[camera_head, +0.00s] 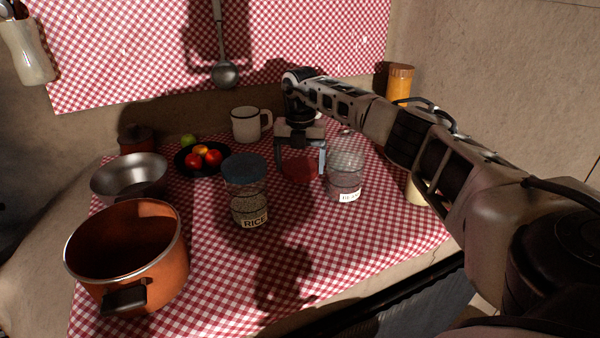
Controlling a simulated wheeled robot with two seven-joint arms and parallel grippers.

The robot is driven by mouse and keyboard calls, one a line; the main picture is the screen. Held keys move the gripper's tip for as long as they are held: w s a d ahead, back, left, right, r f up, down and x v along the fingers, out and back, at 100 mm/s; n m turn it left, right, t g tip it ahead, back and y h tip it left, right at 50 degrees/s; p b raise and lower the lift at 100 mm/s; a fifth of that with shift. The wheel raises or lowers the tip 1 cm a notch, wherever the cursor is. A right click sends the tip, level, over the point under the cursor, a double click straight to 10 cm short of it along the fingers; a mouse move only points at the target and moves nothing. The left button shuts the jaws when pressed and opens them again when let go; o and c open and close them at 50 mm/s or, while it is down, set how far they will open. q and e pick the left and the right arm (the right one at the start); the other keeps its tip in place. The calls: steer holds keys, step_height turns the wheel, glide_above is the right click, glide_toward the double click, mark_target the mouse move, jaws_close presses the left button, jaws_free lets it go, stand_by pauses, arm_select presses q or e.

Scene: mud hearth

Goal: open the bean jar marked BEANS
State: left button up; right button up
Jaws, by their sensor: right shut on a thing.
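The glass jar (345,178) with a blurred white label, probably BEANS, stands upright on the checked cloth. No lid shows on its top, and the cloth's pattern shows through its glass. My right gripper (300,165) points down just left of this jar. It is shut on a red, round, lid-like thing (301,172), held apart from the jar's mouth. Whether that thing touches the cloth is hard to tell. My left gripper is not in view.
A RICE jar (248,205) with a blue lid stands left of my gripper. An orange pot (130,255), a metal bowl (130,178), a dark fruit bowl (188,168) and a white mug (248,125) stand around. The front middle cloth (330,250) is clear.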

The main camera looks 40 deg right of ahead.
mark_target(300, 166)
steer(key=shift+f, duration=1.6)
steer(key=shift+f, duration=0.15)
steer(key=o, duration=0.8)
step_height(300, 166, up, 12)
steer(key=shift+r, duration=0.2)
steer(key=shift+r, duration=0.1)
